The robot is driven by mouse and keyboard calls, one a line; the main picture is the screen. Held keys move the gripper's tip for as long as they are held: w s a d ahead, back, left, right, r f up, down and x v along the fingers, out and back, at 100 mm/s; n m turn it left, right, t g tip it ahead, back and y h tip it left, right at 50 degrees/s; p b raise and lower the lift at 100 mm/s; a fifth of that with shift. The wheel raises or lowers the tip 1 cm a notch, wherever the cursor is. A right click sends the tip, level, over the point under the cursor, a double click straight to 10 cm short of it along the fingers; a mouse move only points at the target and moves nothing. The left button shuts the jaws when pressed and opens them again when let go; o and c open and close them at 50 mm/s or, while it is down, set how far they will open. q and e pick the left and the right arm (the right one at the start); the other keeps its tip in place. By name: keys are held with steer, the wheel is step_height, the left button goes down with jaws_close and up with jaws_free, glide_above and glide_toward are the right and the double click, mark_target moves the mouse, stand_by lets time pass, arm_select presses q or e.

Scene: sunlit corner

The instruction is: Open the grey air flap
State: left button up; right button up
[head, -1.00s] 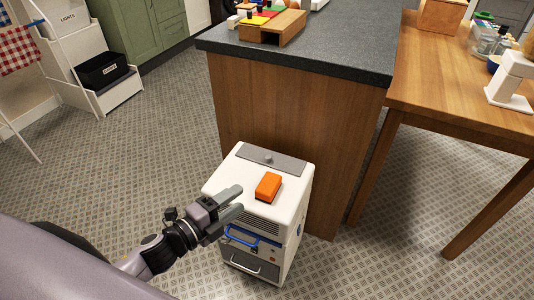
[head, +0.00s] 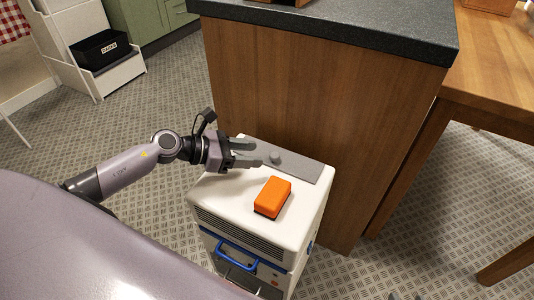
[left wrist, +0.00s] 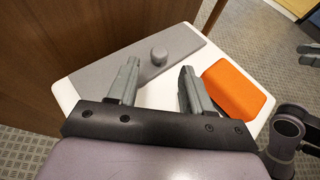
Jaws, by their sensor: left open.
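The grey air flap (head: 302,166) is a flat strip along the back of the white unit's top (head: 225,190), with a small round knob (head: 275,158). It lies flat and looks closed; it also shows in the left wrist view (left wrist: 105,78). My left gripper (head: 259,153) is open and empty, low over the flap's left part. Its fingertips point at the knob, which sits just ahead of the gap between them in the left wrist view (left wrist: 158,57). They look apart from it. My right gripper (head: 406,297) barely shows at the bottom edge, its two tips apart.
An orange block (head: 273,197) lies on the unit's top, close in front of the flap and beside my left gripper. A wooden counter (head: 310,100) stands right behind the unit. A blue handle (head: 238,254) is on the unit's front. A wooden table (head: 500,85) is at right.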

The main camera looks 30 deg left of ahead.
mark_target(274, 155)
arm_select(q)
steer(key=x, duration=0.5)
steer(key=shift+b, duration=0.3)
jaws_close()
